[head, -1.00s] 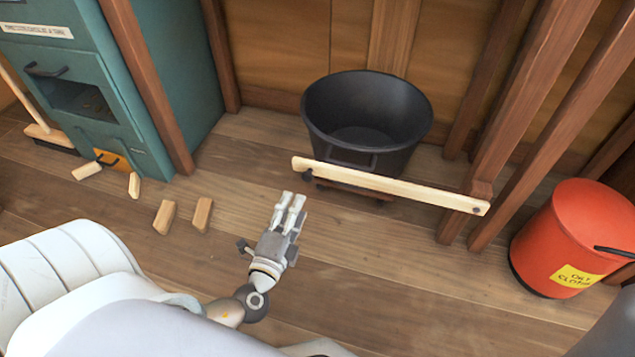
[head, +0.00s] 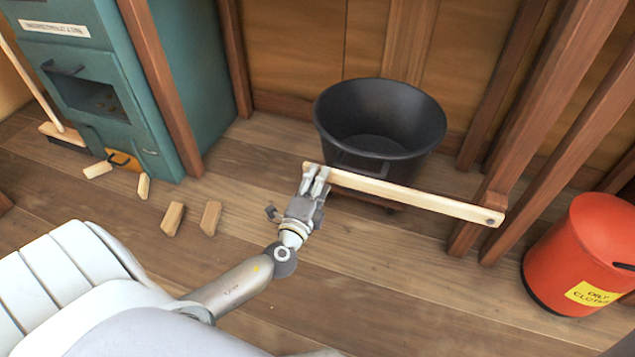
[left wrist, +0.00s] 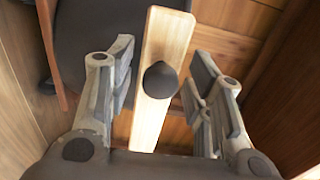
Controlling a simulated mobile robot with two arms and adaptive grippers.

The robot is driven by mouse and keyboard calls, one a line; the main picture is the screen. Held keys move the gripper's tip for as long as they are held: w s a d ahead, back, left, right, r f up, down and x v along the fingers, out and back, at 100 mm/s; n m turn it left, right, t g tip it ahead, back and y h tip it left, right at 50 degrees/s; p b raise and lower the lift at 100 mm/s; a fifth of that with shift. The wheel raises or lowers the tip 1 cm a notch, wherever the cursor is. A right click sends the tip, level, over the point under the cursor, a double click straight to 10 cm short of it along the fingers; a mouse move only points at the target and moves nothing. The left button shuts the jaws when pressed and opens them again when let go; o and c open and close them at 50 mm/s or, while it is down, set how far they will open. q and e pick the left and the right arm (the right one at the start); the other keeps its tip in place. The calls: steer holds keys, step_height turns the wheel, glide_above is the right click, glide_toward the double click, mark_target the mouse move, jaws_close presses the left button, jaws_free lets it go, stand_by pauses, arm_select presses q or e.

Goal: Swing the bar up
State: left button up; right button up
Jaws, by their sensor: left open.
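The bar (head: 415,195) is a pale wooden slat in front of the black tub. Its right end is pinned to a wooden post (head: 490,205), and it lies nearly level across the picture. My left gripper (head: 315,180) is at the bar's free left end in the head view. In the left wrist view the bar (left wrist: 166,45) runs between the open fingers of the left gripper (left wrist: 160,95), with a dark round knob (left wrist: 160,80) on its face. Gaps show between the fingers and the bar on both sides. My right gripper is not in view.
The black tub (head: 375,118) stands on a low wooden base behind the bar. A green cabinet (head: 150,60) is at the left, with several wood blocks (head: 173,219) on the floor near it. A red bin (head: 580,255) stands at the right. Floor in front is clear.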

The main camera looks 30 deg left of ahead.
arm_select(q)
steer(key=shift+c, duration=0.3)
jaws_close()
steer(key=shift+r, duration=0.1)
